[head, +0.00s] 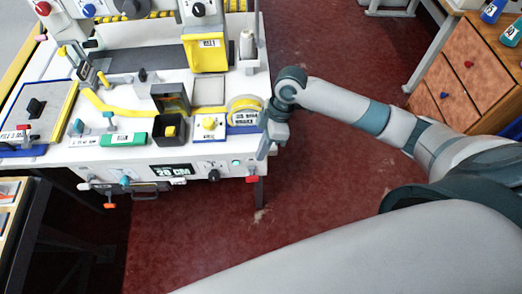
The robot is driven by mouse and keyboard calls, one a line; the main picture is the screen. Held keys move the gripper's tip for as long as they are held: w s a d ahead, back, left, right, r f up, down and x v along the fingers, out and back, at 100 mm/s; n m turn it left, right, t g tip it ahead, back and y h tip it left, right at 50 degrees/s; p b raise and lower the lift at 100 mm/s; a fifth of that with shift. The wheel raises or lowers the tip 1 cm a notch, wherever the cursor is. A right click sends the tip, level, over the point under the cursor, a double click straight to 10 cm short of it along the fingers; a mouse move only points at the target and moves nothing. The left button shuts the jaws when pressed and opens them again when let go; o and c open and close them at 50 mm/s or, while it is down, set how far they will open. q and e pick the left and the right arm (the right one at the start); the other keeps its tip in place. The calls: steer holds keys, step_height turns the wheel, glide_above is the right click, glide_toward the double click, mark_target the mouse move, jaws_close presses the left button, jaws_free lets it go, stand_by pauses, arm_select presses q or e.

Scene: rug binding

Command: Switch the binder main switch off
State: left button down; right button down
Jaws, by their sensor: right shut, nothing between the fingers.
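The binder (225,175) is a white bench machine with a front panel along its near edge. The panel carries a dark display (170,170), a black knob (214,175), a small teal button (236,162) and a red switch (252,178) at the right end. I cannot read which control is the main switch. My right gripper (263,153) is shut and empty, pointing down at the panel's right corner, just above the red switch. Whether it touches the panel is not clear. My left gripper is not in view.
A yellow tape roll (243,110) and a yellow button box (209,126) sit on the bench top near the gripper. A wooden drawer cabinet (465,75) stands at the right. The red floor (320,190) between them is clear.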

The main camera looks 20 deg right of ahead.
mark_target(251, 176)
steer(key=p+x, duration=0.1)
steer(key=x, duration=0.7)
steer(key=shift+f+p, duration=0.2)
steer(key=shift+p, duration=0.2)
steer(key=shift+f, duration=0.1)
